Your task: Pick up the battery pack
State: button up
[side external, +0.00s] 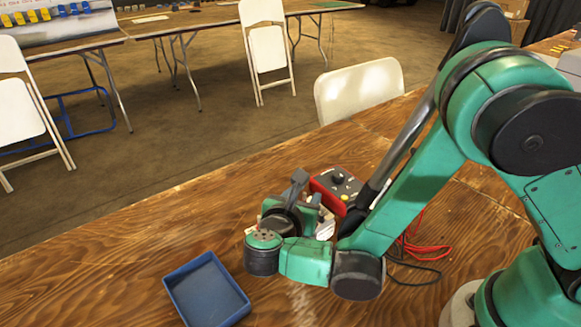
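My gripper (312,220) is low over the wooden table, at the end of my green arm. My wrist hides most of its fingers, so I cannot tell whether they are open or shut, or hold anything. I cannot clearly make out a battery pack; it may be hidden behind my wrist. A red-edged dark box (342,184) with knobs, perhaps the charger, stands on the table just behind my gripper. Its lower part is covered by my arm.
A shallow blue tray (174,290), seemingly empty, lies on the table at front left of my wrist. Red and black cables (425,250) lie to the right, behind my forearm. The wooden table (110,270) is bare to the left. A white chair (360,88) stands beyond its far edge.

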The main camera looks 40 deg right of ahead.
grip_shut()
dwell(1.3)
